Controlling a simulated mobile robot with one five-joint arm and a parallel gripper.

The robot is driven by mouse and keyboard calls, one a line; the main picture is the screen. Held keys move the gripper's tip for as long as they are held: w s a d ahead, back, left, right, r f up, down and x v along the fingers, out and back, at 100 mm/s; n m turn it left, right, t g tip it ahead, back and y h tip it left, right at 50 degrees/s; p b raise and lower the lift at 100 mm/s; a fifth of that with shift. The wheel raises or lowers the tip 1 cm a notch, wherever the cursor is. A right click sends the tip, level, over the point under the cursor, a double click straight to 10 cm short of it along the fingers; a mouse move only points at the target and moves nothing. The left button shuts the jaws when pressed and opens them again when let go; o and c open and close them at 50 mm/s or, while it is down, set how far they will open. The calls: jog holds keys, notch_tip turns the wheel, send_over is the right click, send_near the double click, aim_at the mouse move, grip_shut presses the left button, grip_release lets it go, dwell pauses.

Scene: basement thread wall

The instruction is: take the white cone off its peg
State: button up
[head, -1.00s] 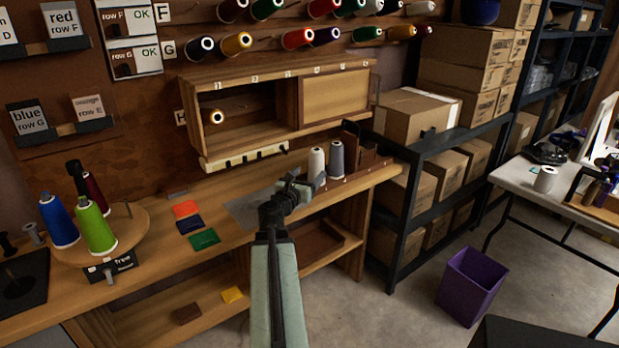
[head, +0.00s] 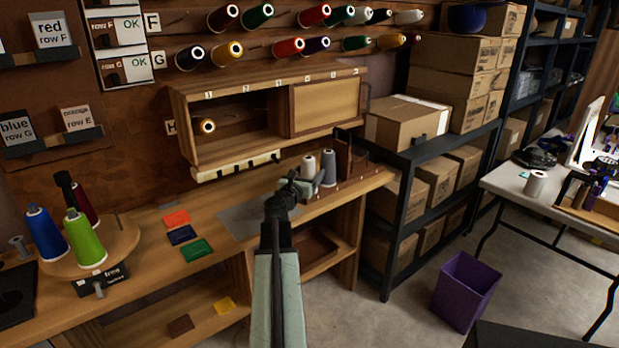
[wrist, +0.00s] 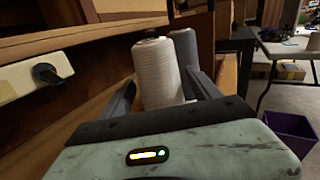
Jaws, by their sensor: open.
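The white cone (head: 308,164) stands upright on the wooden bench, and its lower part is hidden behind my gripper in the head view. In the wrist view the white cone (wrist: 158,72) stands between my two fingers, with a gap showing at the left finger. My gripper (wrist: 163,92) is open around it; it also shows in the head view (head: 311,186). The peg under the cone is hidden. A grey cone (head: 329,168) stands close to its right, and in the wrist view the grey cone (wrist: 186,48) is just behind it.
A wooden cabinet (head: 230,152) hangs above the bench, with a pale strip with dark pegs (head: 235,167) below it. A brown wooden holder (head: 350,160) stands right of the cones. A purple bin (head: 466,290) is on the floor. Another white spool (head: 535,184) stands on the right table.

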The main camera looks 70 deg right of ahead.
grip_shut()
jog(key=shift+r, duration=0.15)
notch_tip(320, 180, up, 10)
jog(key=p, duration=1)
